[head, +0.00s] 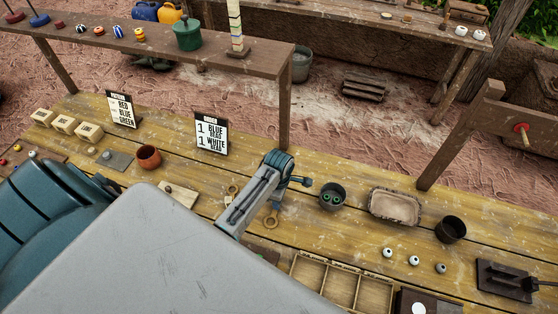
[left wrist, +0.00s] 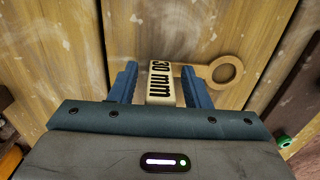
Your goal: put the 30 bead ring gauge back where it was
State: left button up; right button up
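The 30 mm ring gauge, a tan wooden ring (left wrist: 227,72) on a handle, shows in the left wrist view; its pale block marked "30 mm" (left wrist: 163,84) stands between my left gripper's fingers (left wrist: 163,86). A gap shows between the left finger and the block, and the fingers look open around it. In the head view, the gauge's ring (head: 271,221) shows below my left gripper (head: 283,180), close to the table; its handle is partly hidden. Whether it touches the wood is hard to tell. My right gripper is not in view.
Another ring-shaped piece (head: 232,190) lies left of my left arm. A dark bowl of green beads (head: 332,195) stands close on the right. Signs (head: 211,132) stand behind.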

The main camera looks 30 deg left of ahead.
pick_arm(q)
jog(key=shift+r, duration=0.2)
notch_tip(320, 180, up, 10)
jog(key=b, duration=0.3)
jog(key=shift+r, duration=0.95)
